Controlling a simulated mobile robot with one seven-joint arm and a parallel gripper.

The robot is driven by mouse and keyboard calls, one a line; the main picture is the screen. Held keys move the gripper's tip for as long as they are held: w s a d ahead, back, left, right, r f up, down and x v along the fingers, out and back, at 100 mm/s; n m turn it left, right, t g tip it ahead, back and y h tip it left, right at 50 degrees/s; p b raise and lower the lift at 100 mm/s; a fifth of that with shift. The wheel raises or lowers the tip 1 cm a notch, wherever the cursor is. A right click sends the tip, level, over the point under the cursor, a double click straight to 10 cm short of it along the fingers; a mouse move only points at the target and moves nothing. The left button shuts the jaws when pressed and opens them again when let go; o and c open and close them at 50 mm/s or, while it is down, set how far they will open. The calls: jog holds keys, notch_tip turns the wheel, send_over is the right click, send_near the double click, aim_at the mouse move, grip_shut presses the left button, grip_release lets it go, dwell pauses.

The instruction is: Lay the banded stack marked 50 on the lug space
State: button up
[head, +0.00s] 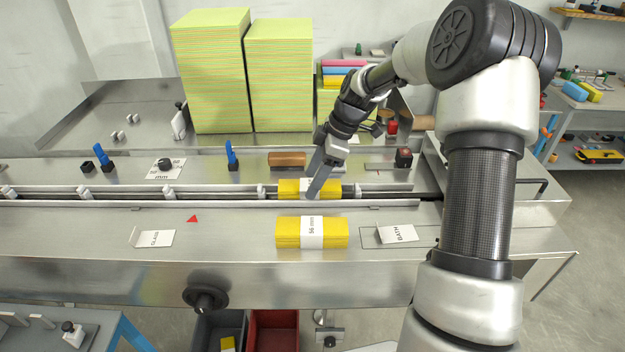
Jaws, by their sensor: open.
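A yellow banded stack (289,233) lies on the steel ledge in front of the lug channel. Its white band carries turned print that looks like 50 or 56 mm; I cannot tell which. A second yellow banded stack (288,187) lies in the lug channel, its band mostly hidden by my gripper. The lug channel (130,196) runs left to right with white lugs (262,191) spaced along it; the spaces to the left look empty. My gripper (317,188) is open, at the second stack; whether its fingers touch it is hidden.
Cards reading GLASS (155,238) and BATH (397,233) stand on the front ledge. Tall green-yellow stacks (211,75) stand at the back. Grey and red bins (273,330) are below.

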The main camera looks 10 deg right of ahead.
jog(key=v, duration=1.1)
jog(key=shift+r, duration=0.15)
